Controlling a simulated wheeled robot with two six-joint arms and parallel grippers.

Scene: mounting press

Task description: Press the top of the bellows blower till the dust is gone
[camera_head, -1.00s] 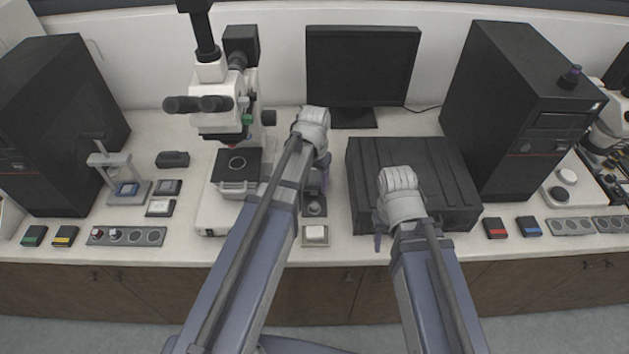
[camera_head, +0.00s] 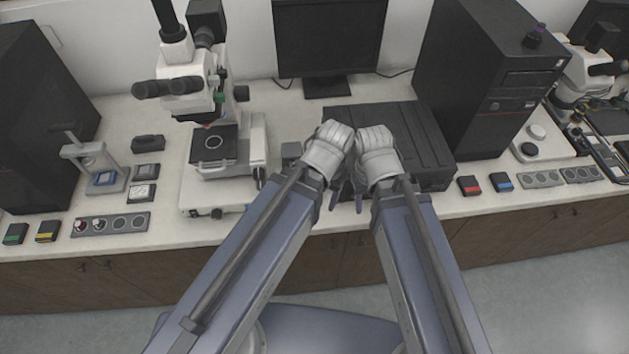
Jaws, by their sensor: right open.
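I cannot make out the bellows blower or its dust; my two arms cover the bench area in front of the black case (camera_head: 430,145). My right gripper (camera_head: 348,201) points down at the bench in front of that case, with dark slim fingers apart and nothing seen between them. My left wrist (camera_head: 327,152) is close beside my right wrist (camera_head: 376,155). The jaws of my left gripper are hidden or merge with the right fingers, so their state is unclear.
A microscope (camera_head: 190,90) stands left of my arms and a monitor (camera_head: 330,40) behind them. A black tower (camera_head: 490,75) stands right. A small press (camera_head: 85,165) and a grey strip (camera_head: 110,224) with round wells are at the left. Red (camera_head: 470,185) and blue (camera_head: 501,182) boxes lie right.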

